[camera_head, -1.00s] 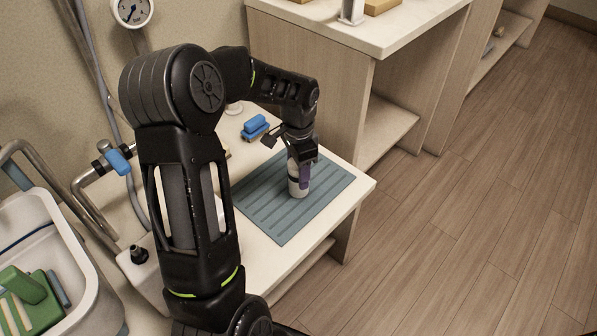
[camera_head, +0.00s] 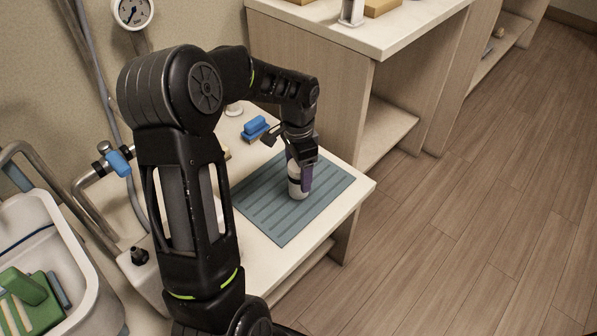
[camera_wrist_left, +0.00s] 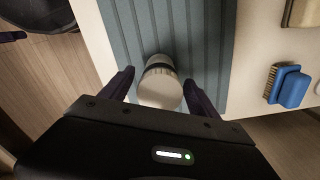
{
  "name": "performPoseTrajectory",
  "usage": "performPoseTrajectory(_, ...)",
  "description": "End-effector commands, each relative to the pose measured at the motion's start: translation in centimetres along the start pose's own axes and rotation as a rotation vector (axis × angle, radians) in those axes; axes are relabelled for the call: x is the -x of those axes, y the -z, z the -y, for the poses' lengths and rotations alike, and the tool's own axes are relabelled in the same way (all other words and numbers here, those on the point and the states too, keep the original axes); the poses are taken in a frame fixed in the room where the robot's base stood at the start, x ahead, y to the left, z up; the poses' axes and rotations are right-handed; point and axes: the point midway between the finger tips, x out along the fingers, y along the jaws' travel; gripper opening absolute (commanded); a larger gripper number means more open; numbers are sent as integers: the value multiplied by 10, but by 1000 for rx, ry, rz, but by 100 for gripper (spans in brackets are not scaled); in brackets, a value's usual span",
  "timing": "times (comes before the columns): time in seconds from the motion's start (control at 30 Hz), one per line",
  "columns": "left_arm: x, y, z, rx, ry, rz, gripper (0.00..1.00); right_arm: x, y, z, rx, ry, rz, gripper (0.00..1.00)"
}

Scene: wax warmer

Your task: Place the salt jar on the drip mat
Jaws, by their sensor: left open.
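The salt jar (camera_head: 296,187) is a small whitish jar with a dark band, standing upright on the blue-grey ribbed drip mat (camera_head: 266,215). The jar also shows in the left wrist view (camera_wrist_left: 160,85), on the mat (camera_wrist_left: 200,30). My left gripper (camera_head: 300,178) points down at the jar from above. In the left wrist view its two dark fingers (camera_wrist_left: 158,85) are spread, one on each side of the jar, with a gap visible on both sides. My right gripper is not in view.
A blue brush (camera_head: 256,128) lies on the counter behind the mat. A white basin (camera_head: 50,255) with green items stands at the lower left, beside a pipe with a blue valve (camera_head: 118,161). A wooden shelf unit (camera_head: 310,85) rises behind the counter.

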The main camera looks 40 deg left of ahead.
Motion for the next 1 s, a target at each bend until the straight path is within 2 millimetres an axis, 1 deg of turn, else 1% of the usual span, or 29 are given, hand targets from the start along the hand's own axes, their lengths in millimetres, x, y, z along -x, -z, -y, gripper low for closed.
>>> performPoseTrajectory(0.03,8,1,1,0,3,-3,70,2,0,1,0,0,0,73)
performPoseTrajectory(0.17,32,1,0,0,4,-4,70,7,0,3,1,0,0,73)
performPoseTrajectory(0.4,82,1,0,0,3,-4,70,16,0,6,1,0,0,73)
performPoseTrajectory(0.53,102,1,0,-1,3,-3,70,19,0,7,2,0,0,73)
performPoseTrajectory(0.6,109,0,0,0,2,-2,70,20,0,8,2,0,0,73)
performPoseTrajectory(0.7,113,0,0,0,1,-2,70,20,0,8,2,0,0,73)
performPoseTrajectory(1.0,113,0,0,0,0,-1,70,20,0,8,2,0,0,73)
